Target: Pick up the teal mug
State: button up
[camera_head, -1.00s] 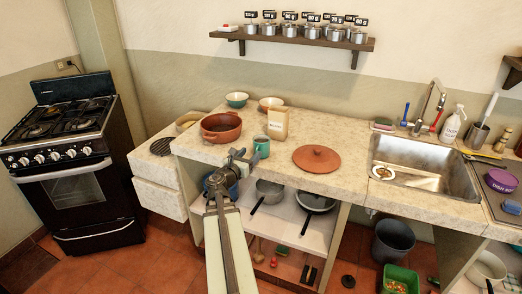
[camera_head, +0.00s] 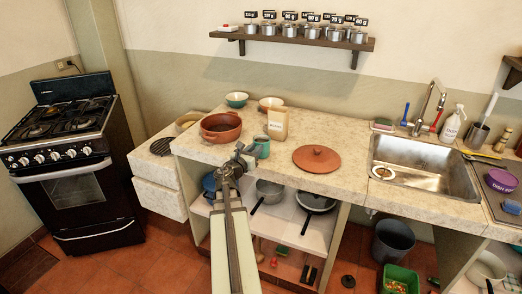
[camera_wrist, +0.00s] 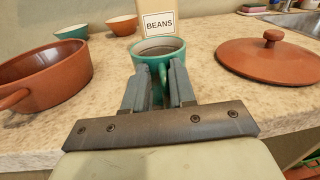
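The teal mug (camera_head: 263,146) stands upright on the counter, left of the terracotta lid. In the wrist view the mug (camera_wrist: 150,59) is straight ahead, with a dark inside and its handle facing me. My gripper (camera_wrist: 158,82) is open, its two fingers apart on either side of the handle. In the head view my gripper (camera_head: 247,151) is at the counter's front edge, close to the mug. I cannot tell whether the fingers touch the mug.
A terracotta pot (camera_head: 221,127) stands left of the mug. A beans package (camera_head: 278,124) is close behind it. The terracotta lid (camera_head: 316,160) lies to the right. Two small bowls, one teal (camera_head: 236,99) and one orange (camera_head: 270,103), are at the back. Counter between mug and lid is clear.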

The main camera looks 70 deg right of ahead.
grip_shut()
jog(key=shift+r, duration=0.2)
dwell(0.6)
notch_tip(320, 180, up, 9)
jog(key=shift+r, duration=0.2)
dwell(1.1)
jog(key=shift+r, duration=0.15)
dwell(0.5)
